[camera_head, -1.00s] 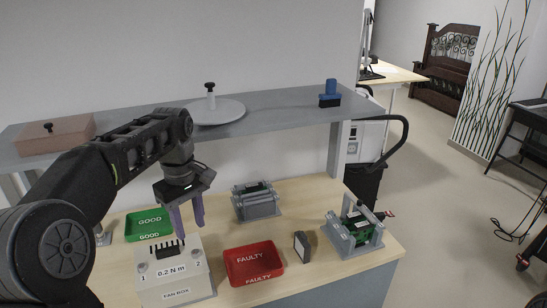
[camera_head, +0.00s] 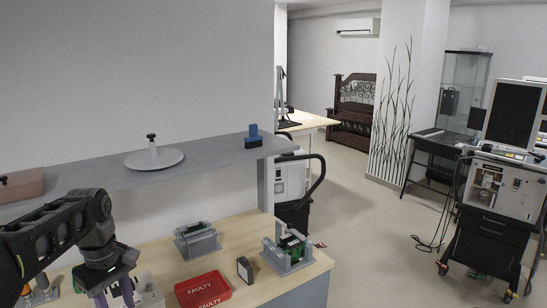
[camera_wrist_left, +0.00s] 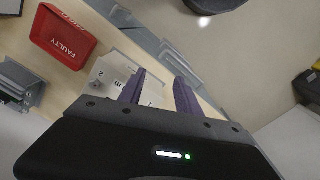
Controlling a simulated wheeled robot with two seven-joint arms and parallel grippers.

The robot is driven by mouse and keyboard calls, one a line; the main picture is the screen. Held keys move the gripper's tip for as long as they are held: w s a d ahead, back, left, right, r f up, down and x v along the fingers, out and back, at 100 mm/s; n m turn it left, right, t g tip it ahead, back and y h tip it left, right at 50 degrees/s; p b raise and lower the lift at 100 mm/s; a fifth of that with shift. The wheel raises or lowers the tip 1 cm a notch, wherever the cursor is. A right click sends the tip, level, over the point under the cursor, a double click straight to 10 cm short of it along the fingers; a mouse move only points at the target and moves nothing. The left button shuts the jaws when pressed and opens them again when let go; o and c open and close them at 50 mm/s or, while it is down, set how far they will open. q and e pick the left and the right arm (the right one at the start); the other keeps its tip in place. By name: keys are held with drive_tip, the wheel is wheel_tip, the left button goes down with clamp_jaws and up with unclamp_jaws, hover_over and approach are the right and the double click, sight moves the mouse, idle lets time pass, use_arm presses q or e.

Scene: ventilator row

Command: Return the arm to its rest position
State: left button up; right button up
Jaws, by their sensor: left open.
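My left arm comes in from the left in the head view. Its gripper (camera_head: 113,293) points down above the left part of the bench (camera_head: 150,253), with purple fingers apart and nothing between them. In the left wrist view the two purple fingers (camera_wrist_left: 160,92) are spread. The white fan box (camera_wrist_left: 112,72) shows behind the fingers there, and partly behind the gripper in the head view (camera_head: 150,292). I cannot tell the exact gap between fingers and box. My right gripper is not in view.
A red FAULTY tray (camera_head: 203,289), a small dark block (camera_head: 245,270) and two grey fixtures (camera_head: 197,241) (camera_head: 288,252) stand on the bench.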

use_arm(q)
drive_tip(key=d+f+m+h, duration=0.15)
drive_tip(key=d+f, duration=0.35)
drive_tip(key=f, duration=0.5)
drive_tip(key=s+d+f+m, duration=0.1)
drive_tip(key=d+f+m, duration=0.2)
drive_tip(key=d+f, duration=0.45)
drive_tip(key=d+f+m+h, duration=0.15)
drive_tip(key=d+f, duration=0.25)
drive_tip(key=f, duration=0.7)
drive_tip(key=s+d+f+m, duration=0.1)
drive_tip(key=s+d+f, duration=0.3)
drive_tip(key=s, duration=0.2)
drive_tip(key=s+d+f+m, duration=0.2)
drive_tip(key=s+d+f, duration=0.2)
drive_tip(key=s, duration=0.3)
drive_tip(key=s+d+f+m+h, duration=0.1)
drive_tip(key=s+d+f+m, duration=0.1)
drive_tip(key=s+d+f, duration=0.2)
drive_tip(key=s, duration=0.3)
drive_tip(key=shift+f, duration=0.25)
drive_tip(key=shift+w, duration=0.1)
